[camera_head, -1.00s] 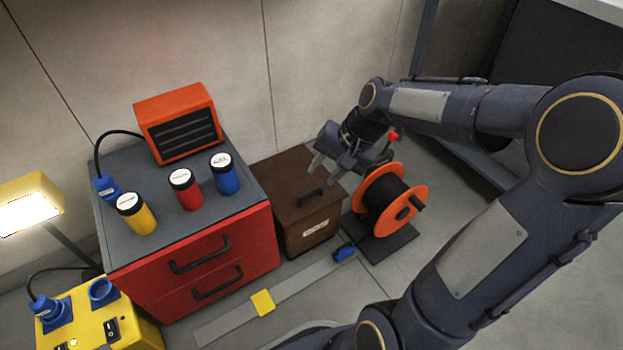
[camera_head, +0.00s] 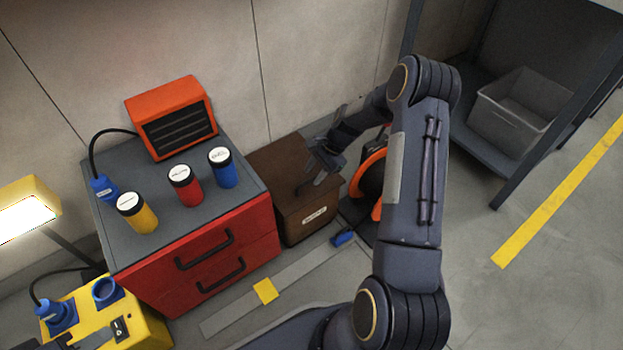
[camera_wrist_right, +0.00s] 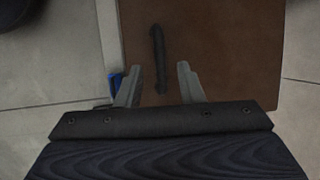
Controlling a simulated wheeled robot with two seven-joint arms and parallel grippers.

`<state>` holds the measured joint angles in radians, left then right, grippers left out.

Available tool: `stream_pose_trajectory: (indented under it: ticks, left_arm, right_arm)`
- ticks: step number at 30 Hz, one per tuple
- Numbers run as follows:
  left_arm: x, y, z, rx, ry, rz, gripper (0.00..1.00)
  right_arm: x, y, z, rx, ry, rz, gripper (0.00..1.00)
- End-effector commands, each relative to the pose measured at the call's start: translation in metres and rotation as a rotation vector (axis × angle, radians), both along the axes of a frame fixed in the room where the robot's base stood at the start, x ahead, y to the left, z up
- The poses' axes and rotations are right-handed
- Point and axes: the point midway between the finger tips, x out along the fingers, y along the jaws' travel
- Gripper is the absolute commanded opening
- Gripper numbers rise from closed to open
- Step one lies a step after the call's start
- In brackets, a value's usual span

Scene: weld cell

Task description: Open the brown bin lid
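The brown bin (camera_head: 310,215) stands on the floor right of the red drawer cabinet, its brown lid (camera_head: 265,160) shut. The lid fills much of the right wrist view (camera_wrist_right: 225,50). Its black bar handle (camera_wrist_right: 158,50) lies between and ahead of my right gripper's fingers. My right gripper (camera_wrist_right: 158,85) is open, with a gap on both sides of the handle. In the head view my right gripper (camera_head: 312,178) is over the lid and partly covers the handle. A dark piece at the bottom left edge of the head view may belong to my left arm; its fingers cannot be made out.
The red cabinet (camera_head: 200,260) adjoins the bin on the left, with several jars and an orange heater (camera_head: 170,115) on top. The orange cable reel (camera_head: 371,160) stands close on the right, partly behind my arm. A blue object (camera_head: 343,238) lies in front.

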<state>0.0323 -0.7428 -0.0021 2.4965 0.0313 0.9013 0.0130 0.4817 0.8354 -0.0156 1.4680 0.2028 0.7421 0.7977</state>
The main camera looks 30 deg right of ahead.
Motion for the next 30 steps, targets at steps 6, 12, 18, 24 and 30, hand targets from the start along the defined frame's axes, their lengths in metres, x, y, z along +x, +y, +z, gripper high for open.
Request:
stream_pose_trajectory:
  ticks: [6,12,18,24,30]
  left_arm:
    - [0.000,0.000,-0.010,0.000,0.000,0.000,0.36]
    - [0.000,0.000,-0.009,0.000,0.000,0.000,0.36]
    - [0.000,0.000,-0.009,0.000,0.000,0.000,0.36]
    - [0.000,0.000,-0.009,0.000,0.000,0.000,0.36]
    - [0.000,0.000,-0.009,0.000,0.000,0.000,0.36]
  right_arm:
    - [0.003,0.009,-0.019,0.000,-0.001,0.003,0.34]
    - [0.004,0.010,-0.020,0.000,-0.001,0.003,0.34]
    - [0.004,0.009,-0.020,0.000,-0.001,0.003,0.20]
    - [0.004,0.009,-0.020,0.000,-0.001,0.003,0.00]
    - [0.004,0.009,-0.020,0.000,-0.001,0.002,0.00]
